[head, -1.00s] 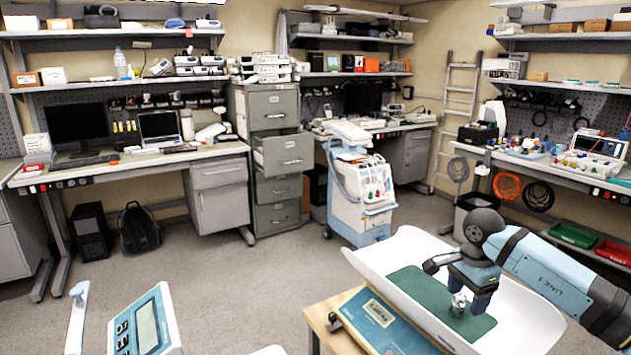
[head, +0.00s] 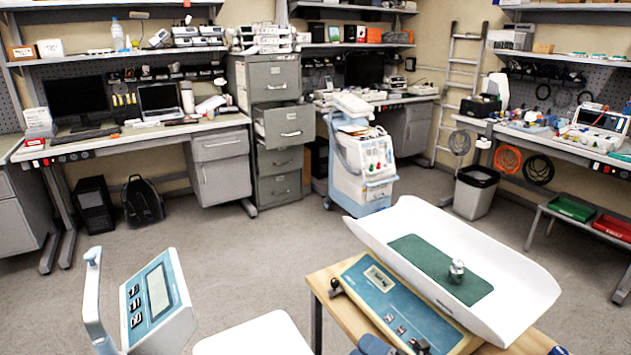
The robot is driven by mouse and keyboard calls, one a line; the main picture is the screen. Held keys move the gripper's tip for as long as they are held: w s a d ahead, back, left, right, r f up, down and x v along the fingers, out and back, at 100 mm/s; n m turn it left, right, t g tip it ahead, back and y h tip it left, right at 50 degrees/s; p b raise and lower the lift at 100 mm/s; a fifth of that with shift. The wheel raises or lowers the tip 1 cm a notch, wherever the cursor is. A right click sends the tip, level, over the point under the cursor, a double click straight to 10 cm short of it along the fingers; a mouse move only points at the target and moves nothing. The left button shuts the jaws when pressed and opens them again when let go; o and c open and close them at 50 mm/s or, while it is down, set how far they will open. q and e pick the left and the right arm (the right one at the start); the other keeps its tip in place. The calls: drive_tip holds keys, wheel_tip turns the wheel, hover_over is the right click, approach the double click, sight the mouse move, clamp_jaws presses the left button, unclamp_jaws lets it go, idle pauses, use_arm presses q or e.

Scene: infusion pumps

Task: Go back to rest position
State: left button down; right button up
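Neither of my grippers shows in the head view now. Small blue parts at the bottom edge, right of centre, may belong to my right arm, but no fingers are visible. A small metal weight (head: 456,271) stands on the green mat (head: 415,249) inside the white curved tray (head: 520,290) of a scale. Nothing is holding the weight. The scale's blue base (head: 385,305) sits on a wooden-topped table (head: 330,291).
A blue and white device with a display (head: 158,300) stands at lower left, next to a white surface (head: 258,335). A grey bin (head: 474,192), a wheeled medical cart (head: 362,170) and benches stand further back. The middle floor is clear.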

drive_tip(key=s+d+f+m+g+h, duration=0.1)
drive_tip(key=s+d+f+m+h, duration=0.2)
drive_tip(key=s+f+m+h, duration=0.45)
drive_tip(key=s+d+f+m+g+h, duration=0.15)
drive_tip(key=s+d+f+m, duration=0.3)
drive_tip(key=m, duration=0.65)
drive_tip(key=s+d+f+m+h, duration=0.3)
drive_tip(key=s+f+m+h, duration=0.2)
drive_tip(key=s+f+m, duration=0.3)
use_arm(q)
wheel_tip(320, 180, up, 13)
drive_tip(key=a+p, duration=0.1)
drive_tip(key=p, duration=1.4)
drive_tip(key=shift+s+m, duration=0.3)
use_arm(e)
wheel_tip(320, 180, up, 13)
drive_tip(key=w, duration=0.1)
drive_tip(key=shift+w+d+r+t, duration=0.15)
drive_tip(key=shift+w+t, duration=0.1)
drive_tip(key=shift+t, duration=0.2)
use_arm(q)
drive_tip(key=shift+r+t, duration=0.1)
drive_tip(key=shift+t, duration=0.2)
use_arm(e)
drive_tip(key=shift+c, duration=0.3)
